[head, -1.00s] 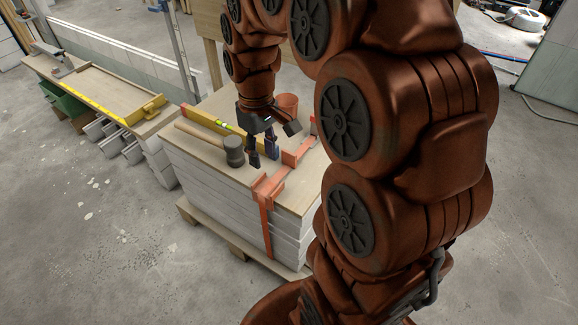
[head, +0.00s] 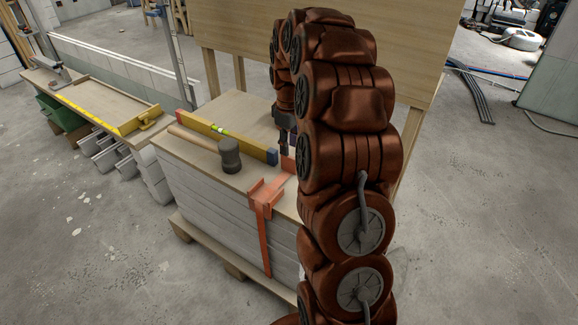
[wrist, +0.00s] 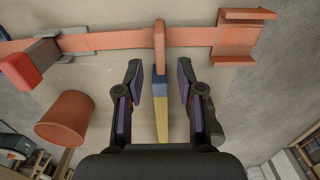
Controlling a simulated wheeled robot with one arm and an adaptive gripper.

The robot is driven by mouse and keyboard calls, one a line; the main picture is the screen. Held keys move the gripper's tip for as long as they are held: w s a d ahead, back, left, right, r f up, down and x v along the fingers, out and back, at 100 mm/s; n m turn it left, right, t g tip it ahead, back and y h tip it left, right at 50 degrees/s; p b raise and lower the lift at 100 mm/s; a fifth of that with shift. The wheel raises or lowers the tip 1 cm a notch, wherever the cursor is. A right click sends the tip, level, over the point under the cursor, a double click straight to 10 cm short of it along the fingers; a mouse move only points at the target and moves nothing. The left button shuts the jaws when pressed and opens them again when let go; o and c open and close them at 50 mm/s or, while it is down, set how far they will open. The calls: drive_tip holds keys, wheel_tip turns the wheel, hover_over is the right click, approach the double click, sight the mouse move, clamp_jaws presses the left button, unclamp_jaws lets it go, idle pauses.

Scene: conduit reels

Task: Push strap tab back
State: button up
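An orange strap (wrist: 105,41) runs across the top of the stacked panels, with a bracket (wrist: 238,38) at the panel edge. A narrow orange tab (wrist: 159,45) stands up across the strap. My open gripper (wrist: 160,80) is empty in the wrist view. Its two fingertips lie either side of the tab's line, just short of it. Contact cannot be told. In the head view the strap's edge bracket (head: 264,195) shows plainly, while my arm hides most of the gripper (head: 286,148) and the far part of the strap.
A yellow level (head: 225,136) and a grey-headed mallet (head: 230,155) lie on the stack to the left. The wrist view shows an orange cup (wrist: 65,119) and a grey buckle with a red handle (wrist: 20,72) at left. A workbench (head: 95,92) stands farther left.

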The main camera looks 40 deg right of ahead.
sight(289, 171)
wheel_tip(289, 171, down, 8)
drive_tip(key=shift+r+b, duration=0.25)
drive_tip(key=shift+b, duration=0.05)
clamp_jaws()
idle(0.3)
idle(0.5)
